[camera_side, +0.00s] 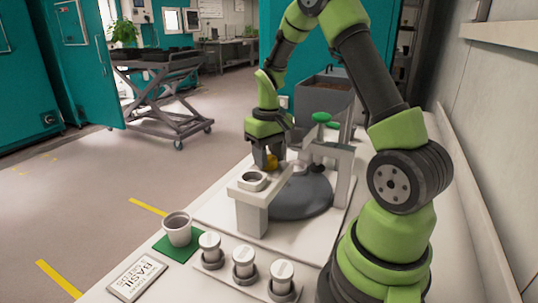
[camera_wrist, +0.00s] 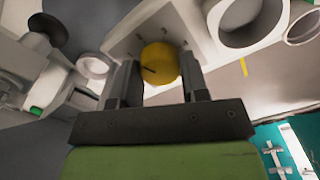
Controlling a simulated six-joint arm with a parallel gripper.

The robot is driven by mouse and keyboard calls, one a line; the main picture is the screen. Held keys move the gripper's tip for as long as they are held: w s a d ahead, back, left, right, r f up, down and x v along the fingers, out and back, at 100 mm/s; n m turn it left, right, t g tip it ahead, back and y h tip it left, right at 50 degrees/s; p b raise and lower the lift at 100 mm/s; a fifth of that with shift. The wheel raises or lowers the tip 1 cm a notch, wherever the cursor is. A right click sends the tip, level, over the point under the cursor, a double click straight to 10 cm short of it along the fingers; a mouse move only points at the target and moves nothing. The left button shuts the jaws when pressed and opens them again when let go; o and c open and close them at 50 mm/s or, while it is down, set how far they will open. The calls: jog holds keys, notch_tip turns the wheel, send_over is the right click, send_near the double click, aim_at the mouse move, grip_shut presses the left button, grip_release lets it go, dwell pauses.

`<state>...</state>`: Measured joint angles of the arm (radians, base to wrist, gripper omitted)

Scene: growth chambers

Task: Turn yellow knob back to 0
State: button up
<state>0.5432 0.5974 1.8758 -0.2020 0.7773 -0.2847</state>
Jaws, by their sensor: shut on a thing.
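The yellow knob (camera_wrist: 159,63) is round with a dark pointer line and sits on a pale panel with small tick marks around it. In the side view only a bit of the knob (camera_side: 271,161) shows between my fingers. My gripper (camera_wrist: 158,85) is shut on the knob, one dark finger on each side of it. In the side view my gripper (camera_side: 268,160) points down beside the white dispenser stand. The pointer line lies toward the knob's left side in the wrist view. I cannot read any numbers at the ticks.
A white stand with a ring holder (camera_side: 252,181) is close to my gripper, with a grey round base (camera_side: 300,196) behind it. A white cup (camera_side: 178,229) on a green mat, several lidded jars (camera_side: 243,262) and a BASIL card (camera_side: 136,277) are in front.

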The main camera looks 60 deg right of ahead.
aim_at(269, 157)
jog(key=n, duration=1.2)
jog(key=shift+n, duration=0.3)
dwell(0.4)
jog(key=o, duration=0.9)
notch_tip(269, 157, up, 10)
jog(key=shift+r, duration=0.1)
